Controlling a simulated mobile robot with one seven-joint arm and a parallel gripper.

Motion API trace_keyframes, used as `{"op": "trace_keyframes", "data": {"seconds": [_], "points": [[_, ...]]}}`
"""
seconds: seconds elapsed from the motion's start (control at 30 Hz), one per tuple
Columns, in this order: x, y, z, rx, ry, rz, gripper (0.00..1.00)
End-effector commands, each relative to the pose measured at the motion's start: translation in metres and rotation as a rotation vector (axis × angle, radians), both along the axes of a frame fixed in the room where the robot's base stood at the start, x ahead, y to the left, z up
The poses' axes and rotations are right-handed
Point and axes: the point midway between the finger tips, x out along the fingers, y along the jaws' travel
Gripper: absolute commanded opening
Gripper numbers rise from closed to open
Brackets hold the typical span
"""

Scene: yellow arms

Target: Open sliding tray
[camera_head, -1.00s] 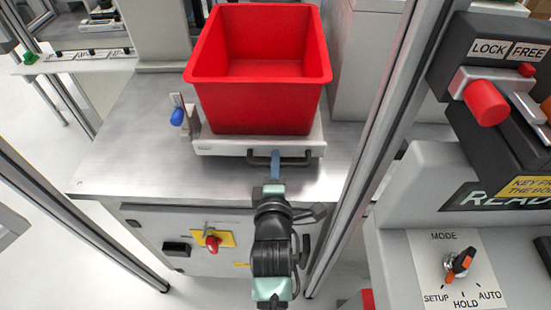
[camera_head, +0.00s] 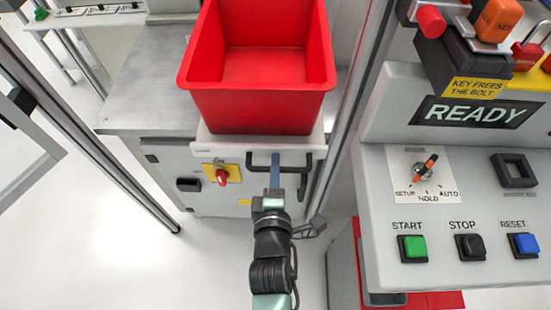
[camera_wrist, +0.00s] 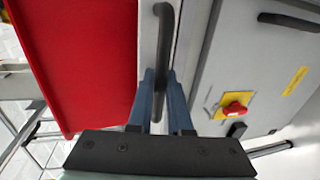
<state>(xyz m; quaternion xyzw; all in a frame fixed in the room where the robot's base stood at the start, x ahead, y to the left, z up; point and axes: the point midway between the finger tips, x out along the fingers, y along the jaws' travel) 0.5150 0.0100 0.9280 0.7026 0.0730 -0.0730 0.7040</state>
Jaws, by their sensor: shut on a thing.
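The sliding tray (camera_head: 231,142) is a light grey slab with a dark bar handle (camera_head: 262,168) on its front face. It carries a red bin (camera_head: 262,112) and now sticks out past the front edge of the metal table. My gripper (camera_head: 275,166) is shut on the handle from the front. In the wrist view the blue fingers (camera_wrist: 163,98) sit on both sides of the dark handle bar (camera_wrist: 163,50), beside the tray front (camera_wrist: 148,45) and the red bin (camera_wrist: 80,60). The far end of the tray is hidden behind the bin.
The metal table (camera_head: 150,95) stands behind, with a red knob on a yellow plate (camera_head: 222,175) on its front. A control console (camera_head: 470,170) reading READY stands close on the right. Frame posts (camera_head: 345,110) flank the table. The floor (camera_head: 110,230) at left is clear.

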Motion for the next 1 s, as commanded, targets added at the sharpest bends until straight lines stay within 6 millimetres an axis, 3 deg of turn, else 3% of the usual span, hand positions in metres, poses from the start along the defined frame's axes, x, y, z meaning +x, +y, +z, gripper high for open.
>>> {"op": "trace_keyframes", "data": {"seconds": [0.4, 0.43, 0.6, 1.0], "points": [[-0.0014, 0.0002, 0.0004, 0.0, -0.001, 0.0, 0.0], [-0.0014, 0.0002, 0.0005, 0.0, -0.001, 0.0, 0.19], [-0.0013, 0.0001, 0.0004, 0.0, -0.001, 0.0, 0.46], [-0.0082, -0.0001, 0.0003, -0.001, 0.001, 0.0, 0.46]]}}
